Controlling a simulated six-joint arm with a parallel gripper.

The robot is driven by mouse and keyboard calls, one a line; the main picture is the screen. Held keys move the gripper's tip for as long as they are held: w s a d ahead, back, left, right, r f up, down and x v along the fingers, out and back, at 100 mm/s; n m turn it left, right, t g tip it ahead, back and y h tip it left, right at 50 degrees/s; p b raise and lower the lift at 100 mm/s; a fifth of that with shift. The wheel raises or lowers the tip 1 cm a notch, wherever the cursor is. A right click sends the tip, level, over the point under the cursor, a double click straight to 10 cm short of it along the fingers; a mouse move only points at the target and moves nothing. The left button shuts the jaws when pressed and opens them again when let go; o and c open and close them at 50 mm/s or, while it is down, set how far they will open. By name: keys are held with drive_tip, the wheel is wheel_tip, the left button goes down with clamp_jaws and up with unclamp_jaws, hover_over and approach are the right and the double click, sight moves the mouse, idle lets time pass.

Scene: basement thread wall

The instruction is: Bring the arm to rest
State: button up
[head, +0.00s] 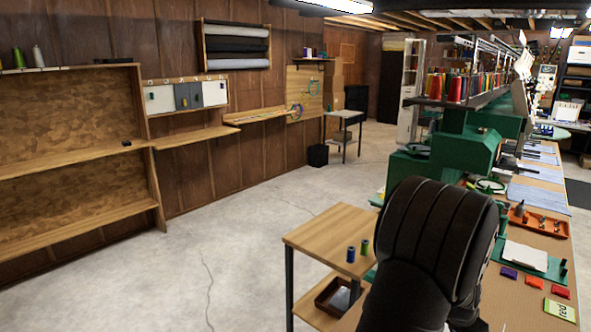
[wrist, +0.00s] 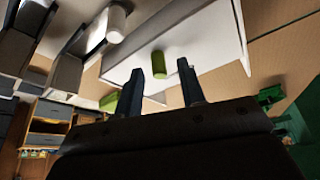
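My arm (head: 430,240) rises dark and rounded at the lower right of the head view, and hides my gripper there. In the wrist view my gripper (wrist: 160,66) shows two dark fingers standing apart. A green cylinder (wrist: 159,66), like a spool, shows in the gap between the fingertips. It looks to be beyond them against a white surface (wrist: 205,42), with no finger visibly touching it.
A small wooden side table (head: 325,235) with a blue spool (head: 350,254) and a green spool (head: 364,247) stands close left of my arm. The long workbench (head: 515,300) at right holds an orange tray (head: 538,222) and coloured packets. Open floor (head: 230,235) lies left.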

drive_tip(key=shift+f, duration=0.2)
drive_tip(key=shift+r, duration=0.1)
wheel_tip(320, 180, up, 10)
drive_tip(key=f, duration=0.1)
wheel_tip(320, 180, down, 9)
drive_tip(key=shift+f, duration=0.2)
drive_tip(key=w+d, duration=0.6)
drive_tip(key=w, duration=0.1)
drive_tip(key=shift+d, duration=0.4)
drive_tip(key=v, duration=0.5)
drive_tip(key=shift+s+a+r, duration=0.15)
drive_tip(key=shift+a+r, duration=0.1)
drive_tip(key=shift+r, duration=0.35)
drive_tip(key=shift+c, duration=0.2)
